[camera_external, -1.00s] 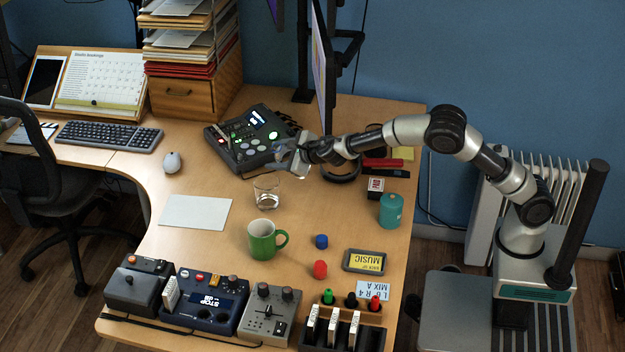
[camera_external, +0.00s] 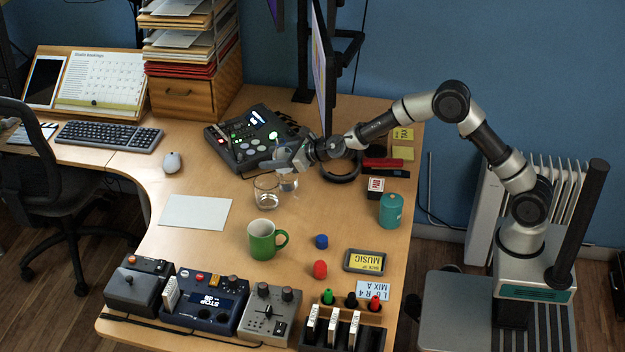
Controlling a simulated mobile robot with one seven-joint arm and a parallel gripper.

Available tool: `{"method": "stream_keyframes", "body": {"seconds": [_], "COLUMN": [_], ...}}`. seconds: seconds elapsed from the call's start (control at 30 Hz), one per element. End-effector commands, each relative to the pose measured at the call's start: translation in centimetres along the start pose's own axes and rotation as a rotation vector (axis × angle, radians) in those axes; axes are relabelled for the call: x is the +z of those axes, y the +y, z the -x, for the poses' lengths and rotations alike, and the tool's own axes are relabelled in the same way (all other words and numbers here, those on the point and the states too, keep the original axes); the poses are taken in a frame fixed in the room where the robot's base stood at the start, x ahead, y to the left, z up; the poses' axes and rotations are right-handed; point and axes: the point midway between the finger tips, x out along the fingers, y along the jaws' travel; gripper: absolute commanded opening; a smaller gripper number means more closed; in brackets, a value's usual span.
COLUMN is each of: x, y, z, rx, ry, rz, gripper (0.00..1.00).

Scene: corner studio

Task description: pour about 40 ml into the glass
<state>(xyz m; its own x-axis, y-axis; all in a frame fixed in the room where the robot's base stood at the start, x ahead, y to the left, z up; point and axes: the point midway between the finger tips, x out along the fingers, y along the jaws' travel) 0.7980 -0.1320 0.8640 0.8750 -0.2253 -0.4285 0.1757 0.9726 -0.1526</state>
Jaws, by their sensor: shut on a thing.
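A clear drinking glass (camera_external: 266,190) stands upright near the middle of the desk. My gripper (camera_external: 290,166) is just above and to the right of it, shut on a small clear vessel (camera_external: 288,184). The liquid level in either is too small to read.
A mixer console (camera_external: 248,140) lies behind the glass. A green mug (camera_external: 264,240) stands in front, a white sheet (camera_external: 195,212) lies left, and a teal canister (camera_external: 391,210) stands right. A monitor (camera_external: 322,70) rises behind. Bare desk lies between glass and mug.

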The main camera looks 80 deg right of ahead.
Motion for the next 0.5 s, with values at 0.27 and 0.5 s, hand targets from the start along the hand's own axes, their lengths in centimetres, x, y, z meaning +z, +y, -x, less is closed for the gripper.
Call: {"method": "stream_keyframes", "body": {"seconds": [0.27, 0.5], "x": [4.2, 6.8], "y": [-0.8, -1.2], "z": [1.7, 2.9], "rx": [0.023, 0.043], "ry": [-0.031, -0.046], "rz": [-0.064, -0.114], "gripper": [0.17, 0.17]}}
